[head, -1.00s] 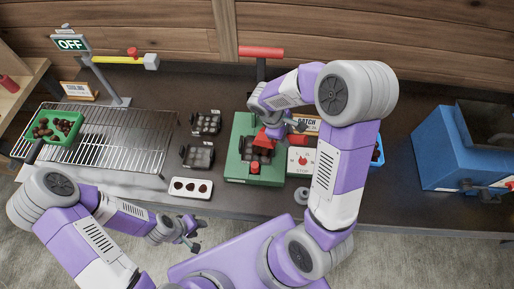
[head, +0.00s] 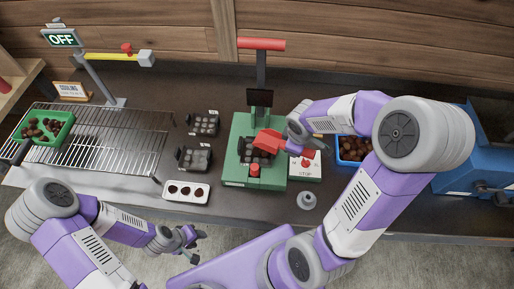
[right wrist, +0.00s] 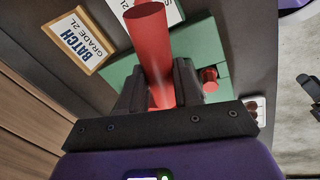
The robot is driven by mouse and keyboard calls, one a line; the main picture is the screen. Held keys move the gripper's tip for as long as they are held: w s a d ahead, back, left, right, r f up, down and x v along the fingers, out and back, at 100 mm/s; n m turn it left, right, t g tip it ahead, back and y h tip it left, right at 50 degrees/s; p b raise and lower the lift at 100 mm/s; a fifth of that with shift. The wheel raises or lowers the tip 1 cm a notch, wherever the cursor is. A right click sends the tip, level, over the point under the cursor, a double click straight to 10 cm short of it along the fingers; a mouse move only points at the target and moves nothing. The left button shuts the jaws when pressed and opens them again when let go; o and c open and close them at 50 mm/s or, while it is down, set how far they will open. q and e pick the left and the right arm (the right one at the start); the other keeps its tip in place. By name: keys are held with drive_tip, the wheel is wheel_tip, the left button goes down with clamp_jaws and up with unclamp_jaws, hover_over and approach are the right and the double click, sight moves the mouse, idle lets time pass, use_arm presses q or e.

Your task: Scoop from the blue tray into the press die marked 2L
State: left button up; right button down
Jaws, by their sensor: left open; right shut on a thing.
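My right gripper (head: 297,141) is shut on the handle of the red scoop (head: 268,142). The red handle (right wrist: 156,55) runs between its fingers in the right wrist view. The scoop's head is over the right part of a dark die (head: 246,153) in the green press (head: 236,173). I cannot tell what the scoop or that die holds. The blue tray (head: 340,157) holds brown chestnuts, right of the press, partly behind my right arm. Two more dark dies (head: 203,125) (head: 194,158) lie left of the press; their marks are unreadable. My left gripper (head: 191,244) is open and empty near the front edge.
A batch sign (right wrist: 80,40) reads "GRADE 2L". The press has a tall red-handled lever (head: 262,44). A control box (head: 304,168) and grey knob-like piece (head: 307,200) stand right of it. A wire rack (head: 110,145) with a green tray (head: 63,118) is at left.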

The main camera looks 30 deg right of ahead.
drive_tip(key=shift+r, duration=0.1)
drive_tip(key=p+v, duration=0.1)
drive_tip(key=v, duration=0.1)
drive_tip(key=p+v, duration=0.2)
drive_tip(key=w+p+v, duration=0.1)
drive_tip(key=p+v, duration=0.1)
drive_tip(key=shift+d+r, duration=0.1)
drive_tip(key=shift+d, duration=0.25)
idle(0.5)
